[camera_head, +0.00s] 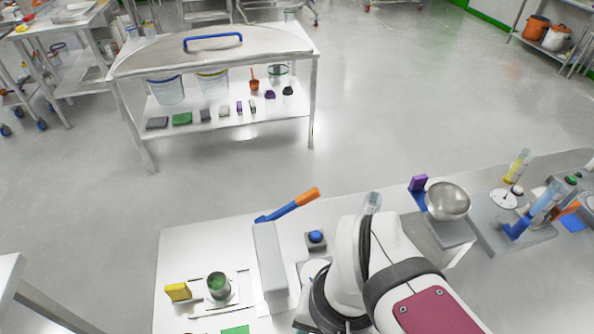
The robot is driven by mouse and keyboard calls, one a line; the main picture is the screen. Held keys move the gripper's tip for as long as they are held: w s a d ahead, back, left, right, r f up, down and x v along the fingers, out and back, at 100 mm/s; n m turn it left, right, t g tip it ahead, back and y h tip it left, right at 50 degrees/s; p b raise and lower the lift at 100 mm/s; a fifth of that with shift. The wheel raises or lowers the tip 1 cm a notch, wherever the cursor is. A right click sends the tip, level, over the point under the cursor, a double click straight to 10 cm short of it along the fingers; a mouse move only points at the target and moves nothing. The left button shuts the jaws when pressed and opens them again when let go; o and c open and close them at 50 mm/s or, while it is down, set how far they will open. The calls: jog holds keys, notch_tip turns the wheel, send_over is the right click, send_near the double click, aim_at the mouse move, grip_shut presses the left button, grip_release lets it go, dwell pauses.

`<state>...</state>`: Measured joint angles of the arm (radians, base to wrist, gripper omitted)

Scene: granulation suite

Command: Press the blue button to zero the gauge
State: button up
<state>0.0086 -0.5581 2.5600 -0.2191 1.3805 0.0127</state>
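The blue button (316,236) is a round cap on a small dark square box on the white bench, left of my arm. Its top is uncovered and nothing touches it. A tall pale grey block (271,262) stands just left of the button. I cannot make out a gauge face on it or elsewhere. My white arm rises right of the button and hides part of the bench. I cannot make out my gripper's fingers; the arm hides that area.
An orange-and-blue handled tool (289,205) lies behind the button. A green-filled cup (218,285) and yellow block (178,292) are at left. A metal bowl (448,201), purple block (418,184) and blue cylinder stand (516,226) are at right.

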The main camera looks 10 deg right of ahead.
grip_shut()
dwell(1.2)
